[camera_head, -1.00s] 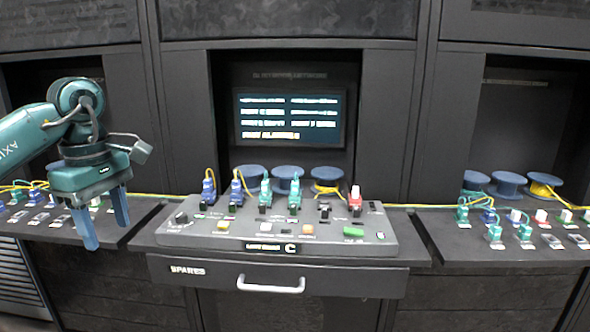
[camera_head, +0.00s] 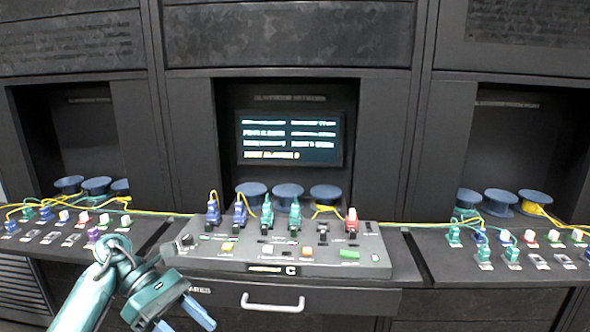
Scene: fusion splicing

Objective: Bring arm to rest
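My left arm comes in from the lower left, and its gripper (camera_head: 182,318) hangs low in front of the console's drawer front. Its two blue fingers are spread apart with nothing seen between them; the lower finger is partly cut by the picture's bottom edge. The gripper is below the grey console (camera_head: 215,263) and covers part of the SPARES label. My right arm and gripper do not show.
The console marked C carries blue, teal and red plugs (camera_head: 352,219). A drawer handle (camera_head: 272,303) sits below it. A lit screen (camera_head: 290,138) and blue spools (camera_head: 287,196) stand behind. Side benches (camera_head: 440,268) with more plugs lie left and right.

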